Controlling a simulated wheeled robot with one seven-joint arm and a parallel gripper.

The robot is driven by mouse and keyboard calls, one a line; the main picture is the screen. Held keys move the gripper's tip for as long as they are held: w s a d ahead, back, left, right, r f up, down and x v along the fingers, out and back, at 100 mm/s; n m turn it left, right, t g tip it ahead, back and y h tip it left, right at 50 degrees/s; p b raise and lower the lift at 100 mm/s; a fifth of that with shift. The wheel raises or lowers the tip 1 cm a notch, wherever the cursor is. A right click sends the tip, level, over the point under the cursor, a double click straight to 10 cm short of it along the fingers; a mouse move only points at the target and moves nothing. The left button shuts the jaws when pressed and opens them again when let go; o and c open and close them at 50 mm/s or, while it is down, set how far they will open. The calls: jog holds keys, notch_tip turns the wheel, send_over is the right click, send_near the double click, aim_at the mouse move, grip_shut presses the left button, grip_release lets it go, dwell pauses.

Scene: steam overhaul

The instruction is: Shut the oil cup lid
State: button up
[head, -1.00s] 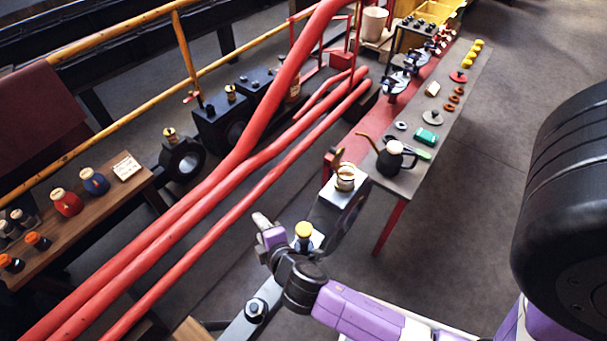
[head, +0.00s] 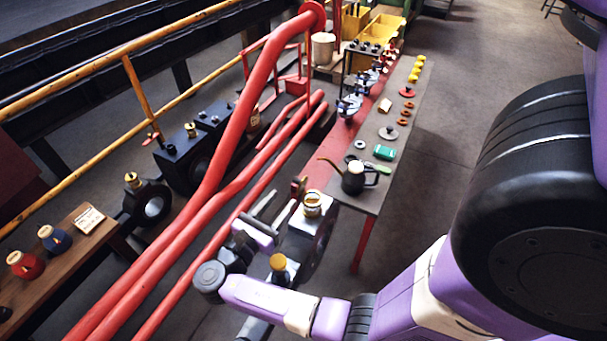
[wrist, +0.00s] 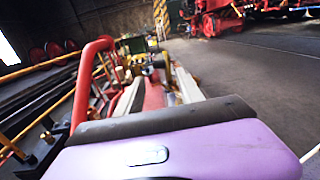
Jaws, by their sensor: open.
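The brass oil cup (head: 312,206) sits on a grey block at the end of the rod in the head view. Its lid (head: 299,187) stands up, open, on the cup's left side.
A second cup with a yellow top (head: 278,262) stands below my gripper. Red pipes (head: 210,210) run along the left. A workbench (head: 372,196) at the right holds a black oil can (head: 354,180) and small parts. Open floor (head: 470,110) lies right of the bench.

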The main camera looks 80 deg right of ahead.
aim_at(299, 185)
jog(key=p+x, duration=0.2)
jog(key=x, duration=1)
jog(key=shift+f, duration=0.1)
grip_shut()
